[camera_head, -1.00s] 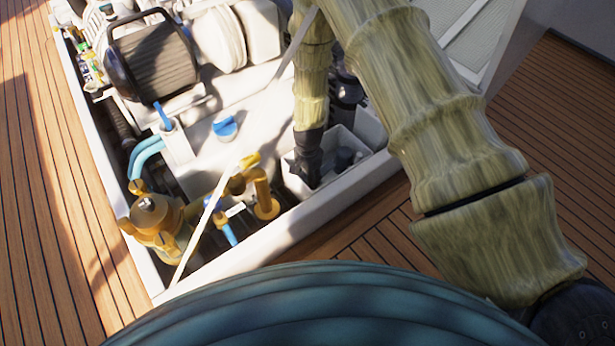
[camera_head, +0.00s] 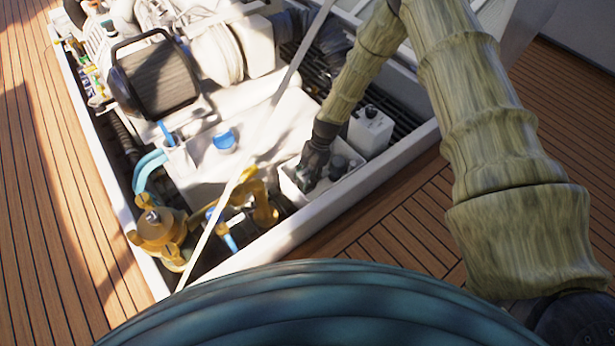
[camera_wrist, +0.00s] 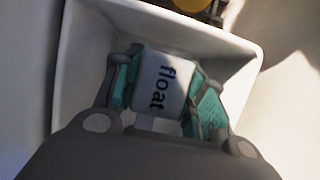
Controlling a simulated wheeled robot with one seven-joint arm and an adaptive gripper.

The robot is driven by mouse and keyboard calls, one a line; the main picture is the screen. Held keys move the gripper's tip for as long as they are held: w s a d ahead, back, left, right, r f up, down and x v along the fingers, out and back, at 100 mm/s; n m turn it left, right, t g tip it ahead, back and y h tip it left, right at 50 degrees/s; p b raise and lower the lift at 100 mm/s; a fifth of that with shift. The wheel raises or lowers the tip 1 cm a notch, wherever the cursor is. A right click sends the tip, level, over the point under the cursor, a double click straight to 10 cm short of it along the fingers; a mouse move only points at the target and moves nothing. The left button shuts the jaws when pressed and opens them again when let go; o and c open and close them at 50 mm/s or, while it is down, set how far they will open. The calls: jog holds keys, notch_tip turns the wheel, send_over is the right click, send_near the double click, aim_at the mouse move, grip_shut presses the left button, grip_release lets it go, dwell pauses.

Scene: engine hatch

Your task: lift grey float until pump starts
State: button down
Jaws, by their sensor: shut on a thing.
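The grey float (camera_wrist: 160,84), marked "float", sits between the teal-padded fingers of my gripper (camera_wrist: 162,98) in the wrist view. The pads press on it from both sides, so the gripper is shut on it. The float is inside a white open box (camera_wrist: 82,60). In the head view my gripper (camera_head: 306,178) reaches down into the white box (camera_head: 289,188) near the hatch's front right edge. The float is hidden there by my gripper. A dark round part (camera_head: 338,163) shows beside the gripper in the box. Whether the pump runs cannot be seen.
A brass strainer (camera_head: 160,232) and yellow pipe fittings (camera_head: 262,205) lie left of the box. A white container (camera_head: 370,130) stands behind it at right. A thin pale bar (camera_head: 232,185) crosses the hatch. Wooden deck (camera_head: 400,232) surrounds the white hatch rim.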

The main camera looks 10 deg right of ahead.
jog(key=shift+w+d+r+g+y+p, duration=0.2)
jog(key=shift+d+r+g+y+p, duration=0.2)
jog(key=shift+r+y, duration=0.35)
jog(key=shift+w+d+r+g+y+p, duration=0.15)
jog(key=shift+d+r+g+y+p, duration=0.25)
jog(key=shift+r+y, duration=0.3)
jog(key=shift+f, duration=0.1)
jog(key=c, duration=0.9)
grip_release()
jog(key=shift+o, duration=0.2)
jog(key=v, duration=1.2)
jog(key=shift+d, duration=0.2)
jog(key=shift+s, duration=0.15)
